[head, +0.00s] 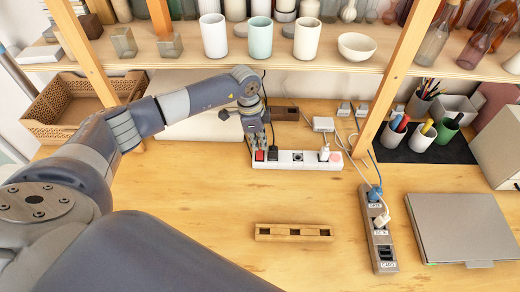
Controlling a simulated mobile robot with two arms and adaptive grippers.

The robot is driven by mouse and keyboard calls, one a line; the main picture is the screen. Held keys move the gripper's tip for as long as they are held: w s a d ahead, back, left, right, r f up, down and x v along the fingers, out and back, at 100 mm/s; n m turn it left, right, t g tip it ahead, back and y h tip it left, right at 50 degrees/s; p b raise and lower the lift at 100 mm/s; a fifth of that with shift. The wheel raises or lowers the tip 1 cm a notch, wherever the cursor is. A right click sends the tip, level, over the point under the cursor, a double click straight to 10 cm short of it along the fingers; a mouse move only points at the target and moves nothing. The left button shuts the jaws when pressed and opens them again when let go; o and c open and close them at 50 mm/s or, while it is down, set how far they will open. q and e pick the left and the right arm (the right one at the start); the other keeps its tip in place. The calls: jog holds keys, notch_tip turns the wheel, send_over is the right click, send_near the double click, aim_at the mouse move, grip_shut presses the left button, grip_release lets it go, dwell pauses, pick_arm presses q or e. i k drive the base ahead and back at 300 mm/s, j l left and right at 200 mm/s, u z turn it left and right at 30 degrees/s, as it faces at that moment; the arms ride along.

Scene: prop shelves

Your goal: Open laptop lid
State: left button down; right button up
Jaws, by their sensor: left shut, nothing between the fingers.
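A grey laptop (465,228) lies closed and flat on the wooden table at the right, with its lid down. My left arm reaches in from the left. My left gripper (263,150) is shut and empty, over or just at the left end of a white power strip (315,162) near the middle of the table. I cannot tell whether it touches the strip. It is well to the left of the laptop and farther back. My right gripper is not in view.
A grey power strip (376,230) with plugs and cables stands just left of the laptop. A wooden block with slots (294,232) lies mid-front. Pen cups (394,132) stand on a dark mat behind. Shelf posts (395,75) and a shelf with cups (307,38) hang over the back.

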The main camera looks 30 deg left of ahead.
aim_at(472, 230)
jog(key=k+l, duration=0.5)
jog(key=k, duration=0.15)
jog(key=k+l, duration=0.5)
jog(key=k, duration=0.2)
